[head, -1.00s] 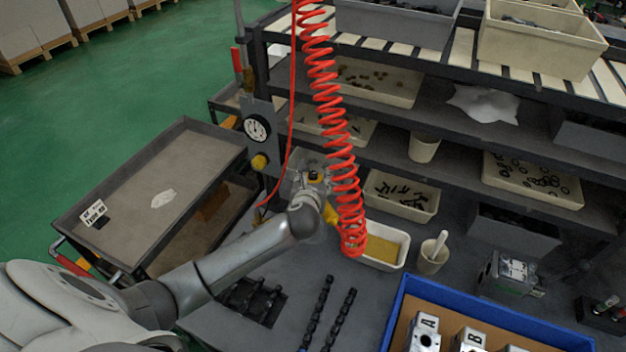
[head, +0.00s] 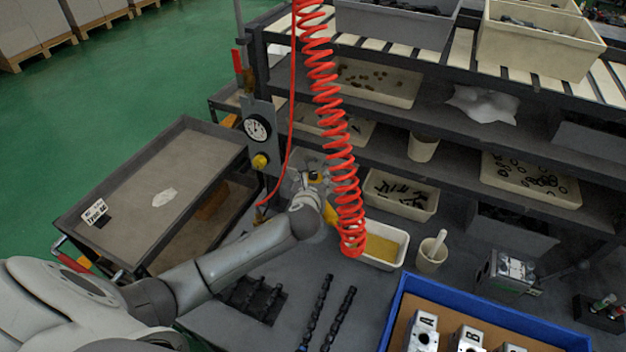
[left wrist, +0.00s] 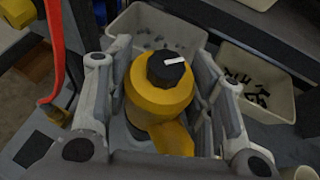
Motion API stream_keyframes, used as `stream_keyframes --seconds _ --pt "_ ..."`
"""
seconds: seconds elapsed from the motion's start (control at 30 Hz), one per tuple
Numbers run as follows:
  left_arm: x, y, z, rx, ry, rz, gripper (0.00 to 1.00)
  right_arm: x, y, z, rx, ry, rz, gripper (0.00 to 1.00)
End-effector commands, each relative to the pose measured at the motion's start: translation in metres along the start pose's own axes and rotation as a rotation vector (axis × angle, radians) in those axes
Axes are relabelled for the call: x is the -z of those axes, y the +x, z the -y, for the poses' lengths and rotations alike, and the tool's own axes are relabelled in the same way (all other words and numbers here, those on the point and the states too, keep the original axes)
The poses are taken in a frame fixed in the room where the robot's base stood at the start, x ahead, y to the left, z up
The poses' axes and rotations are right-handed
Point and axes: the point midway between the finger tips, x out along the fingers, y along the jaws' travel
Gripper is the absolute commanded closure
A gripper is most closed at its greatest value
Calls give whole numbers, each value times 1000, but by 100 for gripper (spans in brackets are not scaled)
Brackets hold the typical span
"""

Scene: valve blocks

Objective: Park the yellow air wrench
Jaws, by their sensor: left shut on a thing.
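The yellow air wrench (left wrist: 160,98) is between the fingers of my left gripper (left wrist: 165,95) in the left wrist view. Its black round cap with a white mark faces the camera. In the head view my left gripper (head: 312,182) is shut on the wrench, close to the gauge panel (head: 262,150) at the bench's left end. Only a little yellow of the wrench (head: 329,213) shows there, beside my wrist. The lower part of the wrench and any holder under it are hidden. My right gripper is not in view.
A red coiled hose (head: 335,130) hangs just right of my left gripper. A thinner red hose (head: 291,110) runs down beside the panel. Shelves with bins stand behind. A grey cart (head: 215,160) is at left, and a blue tray (head: 480,312) with lettered blocks at front right.

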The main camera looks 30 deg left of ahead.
Motion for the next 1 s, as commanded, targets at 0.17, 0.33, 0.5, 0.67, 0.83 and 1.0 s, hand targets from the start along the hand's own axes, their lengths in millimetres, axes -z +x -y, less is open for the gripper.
stream_keyframes --seconds 0.17,0.33,0.5,0.67,0.83,1.0 --pt "-6 0 1 2 -2 10 89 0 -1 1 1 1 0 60" --pt "-7 -1 1 2 -2 10 89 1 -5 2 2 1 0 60" --pt "-7 -1 0 2 -2 11 89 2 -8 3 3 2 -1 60" --pt "-6 0 0 2 -2 10 89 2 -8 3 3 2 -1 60" --pt "-6 0 0 2 -2 10 89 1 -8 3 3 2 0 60" --pt "-5 0 0 2 -2 10 89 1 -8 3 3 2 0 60"
